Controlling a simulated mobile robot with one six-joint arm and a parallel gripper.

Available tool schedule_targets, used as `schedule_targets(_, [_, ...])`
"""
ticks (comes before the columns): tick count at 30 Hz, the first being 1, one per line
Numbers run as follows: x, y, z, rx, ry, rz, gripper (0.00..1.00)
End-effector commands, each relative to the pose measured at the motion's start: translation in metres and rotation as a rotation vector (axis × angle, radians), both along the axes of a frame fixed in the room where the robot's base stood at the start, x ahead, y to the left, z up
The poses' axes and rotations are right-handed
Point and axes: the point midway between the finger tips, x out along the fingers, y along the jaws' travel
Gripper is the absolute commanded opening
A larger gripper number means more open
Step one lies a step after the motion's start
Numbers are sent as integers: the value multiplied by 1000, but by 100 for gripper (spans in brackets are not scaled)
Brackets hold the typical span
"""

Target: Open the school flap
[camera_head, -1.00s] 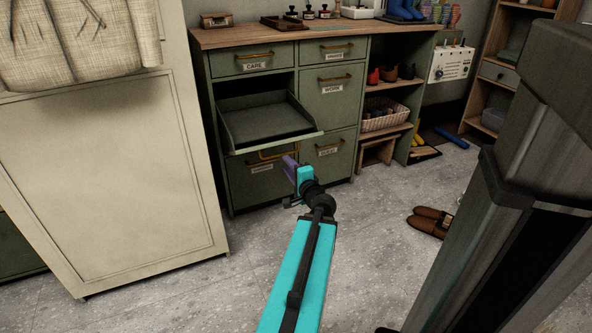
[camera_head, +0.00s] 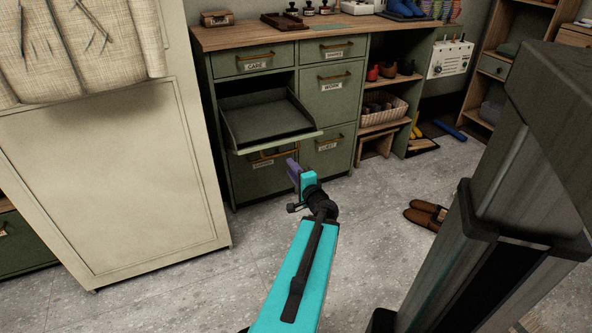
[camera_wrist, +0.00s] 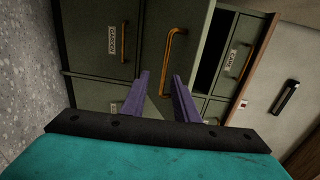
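A green front (camera_head: 270,146) in the left column of the cabinet stands pulled outward below the CARE drawer, showing a dark tray-like inside (camera_head: 262,120). I take it for the school flap, but its label is not readable. Its brass handle (camera_wrist: 172,55) shows in the wrist view, beyond my fingertips, with a dark gap beside the front. My gripper (camera_wrist: 161,76) is open, its two purple fingers apart with nothing between them. In the head view my gripper (camera_head: 292,170) is just in front of and below the flap's right edge, apart from the handle.
The green cabinet (camera_head: 312,60) also has shut CARE, WORK and other labelled fronts. A tall cream cabinet (camera_head: 115,180) stands close on the left. Brown shoes (camera_head: 426,214) lie on the right. The grey floor (camera_head: 200,290) between is clear.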

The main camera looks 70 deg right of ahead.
Motion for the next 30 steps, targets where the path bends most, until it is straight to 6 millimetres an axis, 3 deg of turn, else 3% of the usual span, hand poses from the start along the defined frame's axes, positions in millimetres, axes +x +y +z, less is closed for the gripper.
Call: schedule_targets(30, [-21, 22, 2, -1, 1, -2, 28])
